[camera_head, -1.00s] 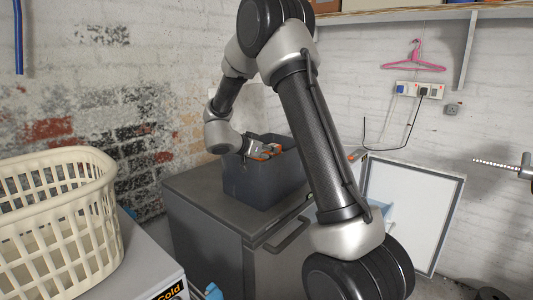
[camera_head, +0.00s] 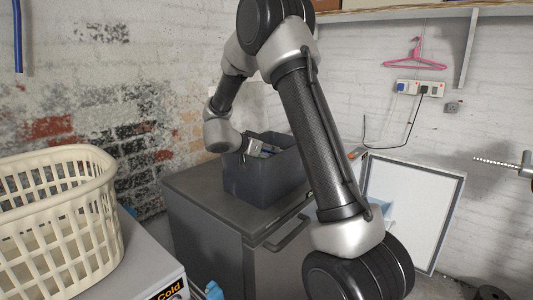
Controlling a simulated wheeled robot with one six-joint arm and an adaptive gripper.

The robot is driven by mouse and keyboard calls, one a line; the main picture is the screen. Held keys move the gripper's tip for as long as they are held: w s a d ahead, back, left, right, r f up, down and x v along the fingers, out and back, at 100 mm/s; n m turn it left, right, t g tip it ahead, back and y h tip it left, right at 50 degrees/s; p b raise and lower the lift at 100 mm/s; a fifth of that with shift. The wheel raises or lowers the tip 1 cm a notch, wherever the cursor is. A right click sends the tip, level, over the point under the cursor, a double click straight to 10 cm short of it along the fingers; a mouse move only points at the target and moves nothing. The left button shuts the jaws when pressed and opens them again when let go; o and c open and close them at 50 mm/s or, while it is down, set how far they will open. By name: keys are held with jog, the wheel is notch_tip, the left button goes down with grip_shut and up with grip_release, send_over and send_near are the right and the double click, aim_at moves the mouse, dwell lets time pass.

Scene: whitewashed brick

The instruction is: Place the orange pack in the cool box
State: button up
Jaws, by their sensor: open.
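A dark grey open-topped box (camera_head: 262,183) stands on the grey cabinet in the middle; I cannot tell for certain that it is the cool box. My gripper (camera_head: 261,149) reaches over its left rim from the left, its tip at the box's mouth. The jaws are open, and small greenish and bluish bits show beside them. I cannot make out the orange pack; the box's inside is mostly hidden by its front wall and my arm.
The grey cabinet (camera_head: 199,205) has a bare top left of the box. A cream laundry basket (camera_head: 62,232) stands at left on a white surface. A white dark-edged panel (camera_head: 412,205) stands at right. A pink hanger (camera_head: 414,60) hangs on the wall.

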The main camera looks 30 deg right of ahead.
jog(key=v, duration=1.2)
jog(key=w+r+n+t+y, duration=0.2)
jog(key=w+r+t+y, duration=0.15)
jog(key=r+t, duration=0.35)
jog(key=s+a+r+n+t+y, duration=0.2)
jog(key=a+r+n+t+y, duration=0.15)
jog(key=r+n+y, duration=0.3)
jog(key=s+a+f+n+g+y, duration=0.1)
jog(key=s+a+n+g+y, duration=0.1)
jog(key=s, duration=0.4)
jog(key=s+a+f+n+g+y, duration=0.1)
jog(key=s+a+n+g+y, duration=0.15)
jog(key=s, duration=0.35)
jog(key=s+d+f+g+h, duration=0.1)
jog(key=s+d+f+g, duration=0.2)
jog(key=s, duration=0.8)
jog(key=s+d+f+n+g+h, duration=0.1)
jog(key=s+d+f+g, duration=0.2)
jog(key=s, duration=0.8)
notch_tip(320, 180, down, 2)
jog(key=shift+d+f, duration=0.1)
jog(key=shift+d, duration=1.1)
jog(key=shift+w+h, duration=0.1)
jog(key=shift+h, duration=0.15)
